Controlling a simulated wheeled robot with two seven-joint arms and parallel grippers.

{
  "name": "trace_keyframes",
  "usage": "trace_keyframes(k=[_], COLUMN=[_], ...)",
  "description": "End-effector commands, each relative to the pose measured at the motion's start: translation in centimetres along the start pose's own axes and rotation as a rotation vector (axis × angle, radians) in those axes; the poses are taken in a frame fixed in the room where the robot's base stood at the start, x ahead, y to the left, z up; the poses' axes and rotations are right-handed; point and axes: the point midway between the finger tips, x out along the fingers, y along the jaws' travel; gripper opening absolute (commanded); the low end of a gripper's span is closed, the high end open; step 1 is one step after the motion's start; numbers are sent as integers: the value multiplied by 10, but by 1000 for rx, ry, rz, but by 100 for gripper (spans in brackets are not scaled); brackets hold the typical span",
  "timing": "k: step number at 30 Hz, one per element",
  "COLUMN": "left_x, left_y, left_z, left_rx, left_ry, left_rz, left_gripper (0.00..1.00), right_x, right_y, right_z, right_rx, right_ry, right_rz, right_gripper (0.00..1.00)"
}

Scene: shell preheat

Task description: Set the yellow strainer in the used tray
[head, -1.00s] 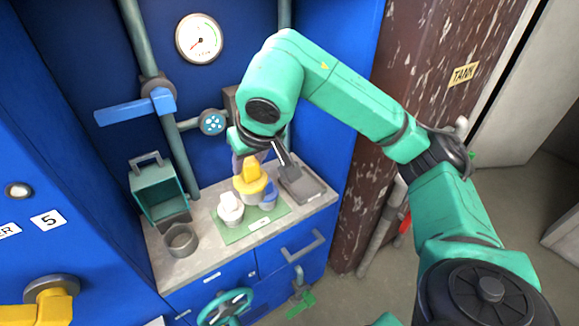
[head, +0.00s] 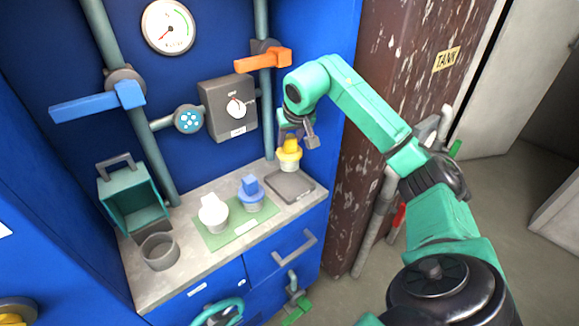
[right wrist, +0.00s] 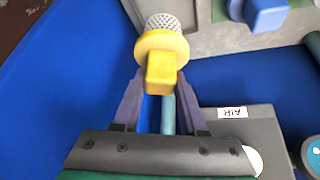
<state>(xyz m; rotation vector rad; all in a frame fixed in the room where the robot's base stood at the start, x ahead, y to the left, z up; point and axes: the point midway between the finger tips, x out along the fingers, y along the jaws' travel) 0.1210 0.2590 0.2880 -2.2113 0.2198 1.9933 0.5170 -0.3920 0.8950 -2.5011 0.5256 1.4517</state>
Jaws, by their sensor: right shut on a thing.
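The yellow strainer (head: 289,158) hangs from my right gripper (head: 292,133) in the head view, above the back part of the dark grey tray (head: 280,182) at the right end of the counter. It looks roughly upright and apart from the tray. In the right wrist view, the fingers (right wrist: 160,88) are on either side of the strainer's yellow handle (right wrist: 161,70), with its pale mesh cup (right wrist: 166,22) beyond. The tray looks empty in the head view. My left gripper is not in view.
A green mat (head: 222,238) holds a white strainer (head: 213,212) and a blue strainer (head: 250,192), left of the tray. A grey ring-shaped holder (head: 160,253) and a teal open box (head: 133,198) are further left. An orange-handled pipe (head: 262,60) and grey dial box (head: 230,108) are behind.

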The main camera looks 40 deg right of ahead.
Motion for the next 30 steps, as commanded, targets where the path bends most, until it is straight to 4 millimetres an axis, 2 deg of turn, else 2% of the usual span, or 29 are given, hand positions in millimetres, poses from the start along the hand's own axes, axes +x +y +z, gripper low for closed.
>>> trace_keyframes(k=[1, 10, 22, 23, 24, 25, 30], left_x=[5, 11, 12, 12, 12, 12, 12], left_y=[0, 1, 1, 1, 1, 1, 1], left_z=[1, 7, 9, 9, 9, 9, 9], left_rx=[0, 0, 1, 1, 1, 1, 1], left_ry=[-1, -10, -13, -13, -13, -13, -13], left_rz=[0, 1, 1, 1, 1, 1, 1], left_gripper=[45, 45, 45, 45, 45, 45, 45], right_x=[14, 57, 63, 63, 63, 63, 63], right_y=[0, -1, -1, -1, -1, -1, -1], right_z=[9, 33, 36, 36, 36, 36, 36], right_rx=[-1, 1, 1, 1, 1, 1, 1], right_ry=[-4, -1, 2, 2, 2, 2, 1], right_rz=[0, -2, -2, -2, -2, -2, -2], right_gripper=[0, 0, 0, 53, 68, 72, 72])
